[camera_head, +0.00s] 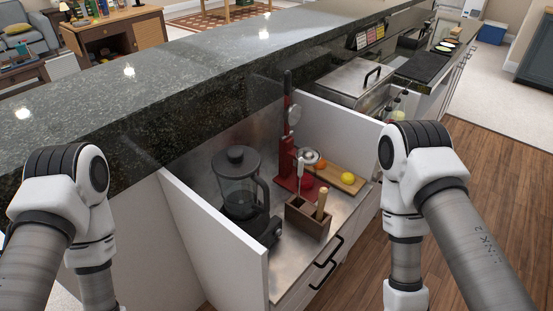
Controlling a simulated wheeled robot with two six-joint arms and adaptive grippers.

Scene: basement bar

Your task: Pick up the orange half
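A small orange piece (321,164), which looks like the orange half, lies at the back end of a wooden cutting board (333,176) on the metal counter. Its cut face cannot be made out at this size. A yellow lemon or lemon piece (347,178) lies at the front end of the same board. A red press with an upright lever (290,165) stands just left of the board, with a round metal part close to the orange piece. My two arms come in from the left and right edges and bend down out of the picture. Neither gripper shows.
A dark glass blender or coffee maker (239,185) stands left of the press. A wooden caddy with upright tools (308,218) stands in front of the board. White side panels (213,240) flank the counter. A raised dark stone bar top (150,95) runs behind. Wooden floor lies right.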

